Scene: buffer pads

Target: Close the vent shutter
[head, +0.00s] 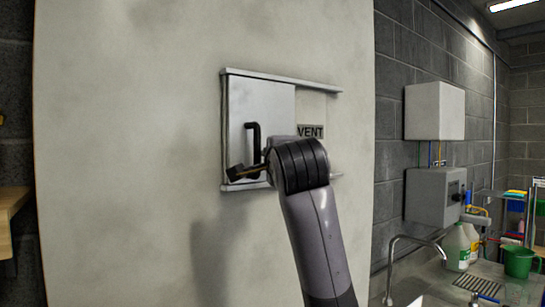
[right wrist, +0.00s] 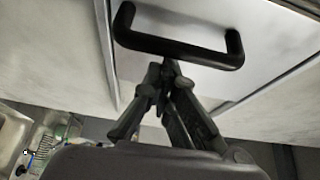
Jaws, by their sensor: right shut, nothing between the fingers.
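The vent shutter (head: 270,105) is a light grey panel with an upright black bar handle (head: 252,138). It covers the left part of a railed frame (head: 285,77) on the pale wall panel. The right part of the frame is uncovered, with a VENT label (head: 311,132) there. My right gripper (head: 237,173) is at the handle's lower end, partly hidden by my wrist. In the right wrist view its shut, empty fingertips (right wrist: 168,66) are right beside the handle bar (right wrist: 178,46); I cannot tell whether they touch. My left gripper is not in view.
At the right are two grey wall boxes (head: 434,111), a sink tap (head: 405,240), white bottles (head: 457,248) and a green mug (head: 520,261) on a counter. A wooden ledge (head: 12,207) stands at the left edge. The wall left of the shutter is bare.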

